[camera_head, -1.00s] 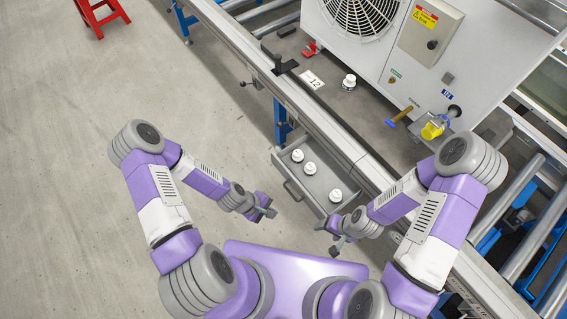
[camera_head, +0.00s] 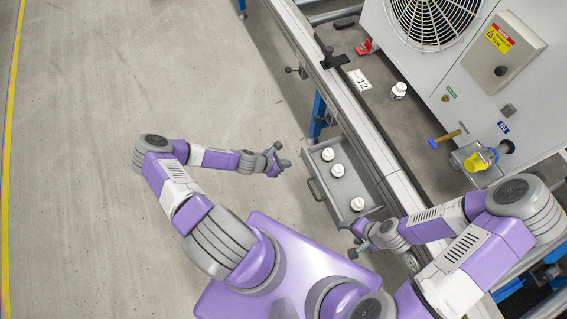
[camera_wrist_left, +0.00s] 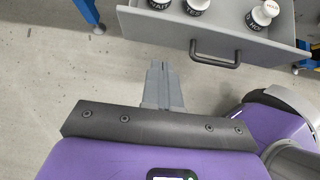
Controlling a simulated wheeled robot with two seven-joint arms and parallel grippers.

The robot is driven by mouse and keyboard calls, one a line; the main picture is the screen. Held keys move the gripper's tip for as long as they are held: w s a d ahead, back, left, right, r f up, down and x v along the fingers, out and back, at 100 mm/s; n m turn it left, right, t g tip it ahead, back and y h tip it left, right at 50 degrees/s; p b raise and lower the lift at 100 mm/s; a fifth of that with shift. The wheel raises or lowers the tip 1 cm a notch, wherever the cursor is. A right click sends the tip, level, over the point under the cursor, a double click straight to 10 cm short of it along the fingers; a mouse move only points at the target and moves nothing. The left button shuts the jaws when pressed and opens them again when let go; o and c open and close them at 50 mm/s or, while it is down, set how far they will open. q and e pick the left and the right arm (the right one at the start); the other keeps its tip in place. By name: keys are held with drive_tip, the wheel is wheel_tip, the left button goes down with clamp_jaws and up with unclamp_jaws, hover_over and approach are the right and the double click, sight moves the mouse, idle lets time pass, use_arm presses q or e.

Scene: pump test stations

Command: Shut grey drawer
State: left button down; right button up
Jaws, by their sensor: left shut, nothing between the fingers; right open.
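The grey drawer (camera_head: 326,195) stands pulled out from under the bench, with white round pieces (camera_head: 337,170) in it. Its front and dark handle (camera_wrist_left: 215,56) also show in the left wrist view, at the top. My left gripper (camera_head: 283,163) is shut and empty, a little left of the drawer front, apart from it. In the left wrist view its closed fingers (camera_wrist_left: 158,68) point toward the drawer's left part, left of the handle. My right gripper (camera_head: 357,240) is open near the drawer's near end; whether it touches the drawer I cannot tell.
The bench edge (camera_head: 345,110) runs diagonally above the drawer, with a blue leg (camera_head: 318,115) beside it. On the bench are a card marked 12 (camera_head: 360,80), a white piece (camera_head: 399,90) and a large fan unit (camera_head: 470,90). The floor at left is clear.

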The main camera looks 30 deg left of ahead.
sight(309, 161)
use_arm(q)
drive_tip(key=w+d+f, duration=0.1)
drive_tip(key=w, duration=0.1)
drive_tip(key=w+d+f+b, duration=0.1)
drive_tip(key=w+d, duration=0.1)
drive_tip(key=w+d+f+b, duration=0.1)
drive_tip(key=w+d, duration=0.1)
drive_tip(key=shift+w+f, duration=0.1)
drive_tip(key=shift+f, duration=0.3)
use_arm(e)
wheel_tip(309, 161, down, 3)
drive_tip(key=shift+r, duration=0.1)
use_arm(q)
drive_tip(key=shift+w, duration=0.1)
